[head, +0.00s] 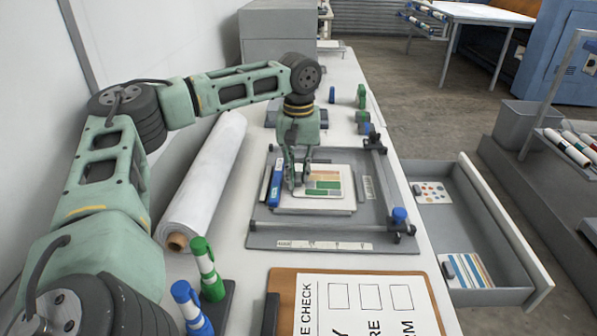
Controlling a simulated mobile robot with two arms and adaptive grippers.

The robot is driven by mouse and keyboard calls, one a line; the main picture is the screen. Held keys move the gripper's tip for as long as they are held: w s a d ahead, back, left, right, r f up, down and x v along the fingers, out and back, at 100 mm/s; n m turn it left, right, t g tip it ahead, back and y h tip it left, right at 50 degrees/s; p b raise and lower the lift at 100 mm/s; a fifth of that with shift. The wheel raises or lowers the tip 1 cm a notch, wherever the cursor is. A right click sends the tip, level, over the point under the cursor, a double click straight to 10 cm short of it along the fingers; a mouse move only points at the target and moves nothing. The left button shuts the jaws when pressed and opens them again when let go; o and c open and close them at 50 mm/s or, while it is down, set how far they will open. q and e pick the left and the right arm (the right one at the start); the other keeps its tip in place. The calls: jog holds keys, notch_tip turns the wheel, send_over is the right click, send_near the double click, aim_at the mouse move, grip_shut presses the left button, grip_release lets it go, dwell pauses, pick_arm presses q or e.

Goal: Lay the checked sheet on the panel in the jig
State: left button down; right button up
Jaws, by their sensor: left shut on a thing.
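The checked sheet (323,184), with green, orange and brown blocks on white, is over the pale panel (290,206) in the grey jig (262,237). My left gripper (297,181) points down and is shut on the sheet's left part. The fingers hide some of the sheet's left side. I cannot tell whether the sheet touches the panel or is just above it. A blue bar (275,183) stands along the panel's left side. My right gripper is not in view.
A white roll (205,180) lies left of the jig. Green and blue marked posts (205,268) and a clipboard (352,303) are in front. An open drawer (505,240) at the right holds a dotted sheet (430,192) and a striped sheet (466,270).

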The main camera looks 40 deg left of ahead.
pick_arm(q)
jog(key=c, duration=1.7)
grip_release()
jog(key=shift+f, duration=0.1)
notch_tip(320, 180, up, 12)
jog(key=shift+r, duration=0.1)
